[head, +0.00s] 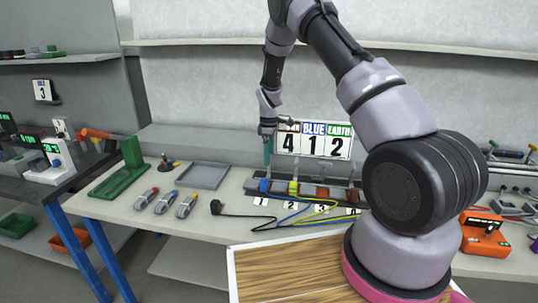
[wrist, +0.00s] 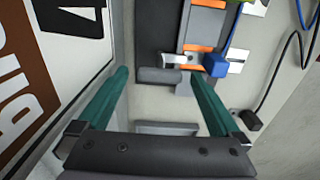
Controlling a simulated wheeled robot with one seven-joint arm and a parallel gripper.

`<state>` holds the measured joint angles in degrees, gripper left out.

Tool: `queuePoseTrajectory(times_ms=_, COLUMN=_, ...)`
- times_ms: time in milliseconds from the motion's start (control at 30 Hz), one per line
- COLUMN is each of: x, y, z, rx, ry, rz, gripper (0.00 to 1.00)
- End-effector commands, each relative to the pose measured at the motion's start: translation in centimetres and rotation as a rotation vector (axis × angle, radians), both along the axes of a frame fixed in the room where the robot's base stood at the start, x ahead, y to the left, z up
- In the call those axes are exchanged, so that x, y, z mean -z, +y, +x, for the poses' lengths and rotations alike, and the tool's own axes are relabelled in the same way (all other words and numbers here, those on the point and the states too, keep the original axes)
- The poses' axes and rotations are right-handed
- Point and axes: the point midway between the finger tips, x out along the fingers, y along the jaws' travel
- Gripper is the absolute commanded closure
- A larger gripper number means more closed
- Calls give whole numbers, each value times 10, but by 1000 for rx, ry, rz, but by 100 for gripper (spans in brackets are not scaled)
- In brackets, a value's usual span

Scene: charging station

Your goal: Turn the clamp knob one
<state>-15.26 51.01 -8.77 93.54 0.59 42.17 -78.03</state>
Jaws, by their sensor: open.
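A dark terminal strip (head: 323,192) lies on the bench with several numbered labels in front of it. The blue clamp knob (head: 264,185) sits at its left end, behind the label 1 (head: 261,201). In the wrist view the blue knob (wrist: 215,65) is beside an orange piece and a grey metal part, just beyond the right fingertip. My gripper (head: 267,155) has teal fingers and points down above the left end of the strip. In the wrist view my gripper (wrist: 160,76) is open, with nothing held between its fingers. Contact with the knob cannot be told.
A grey tray (head: 203,175), several grey connectors (head: 166,202) and a green stand (head: 119,178) are farther left. Bare bench separates them.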

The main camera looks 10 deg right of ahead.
Motion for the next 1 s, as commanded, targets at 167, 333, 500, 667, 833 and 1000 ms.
queuePoseTrajectory(times_ms=167, x=0, y=0, z=0, rx=0, ry=0, rz=0, gripper=34)
queuePoseTrajectory(times_ms=333, x=0, y=0, z=0, rx=0, ry=0, rz=0, gripper=86)
queuePoseTrajectory(times_ms=500, x=0, y=0, z=0, rx=12, ry=0, rz=0, gripper=86)
queuePoseTrajectory(times_ms=667, x=0, y=0, z=0, rx=59, ry=0, rz=0, gripper=86)
queuePoseTrajectory(times_ms=833, x=-1, y=0, z=0, rx=160, ry=0, rz=0, gripper=86)
queuePoseTrajectory(times_ms=1000, x=-1, y=0, z=0, rx=308, ry=0, rz=0, gripper=86)
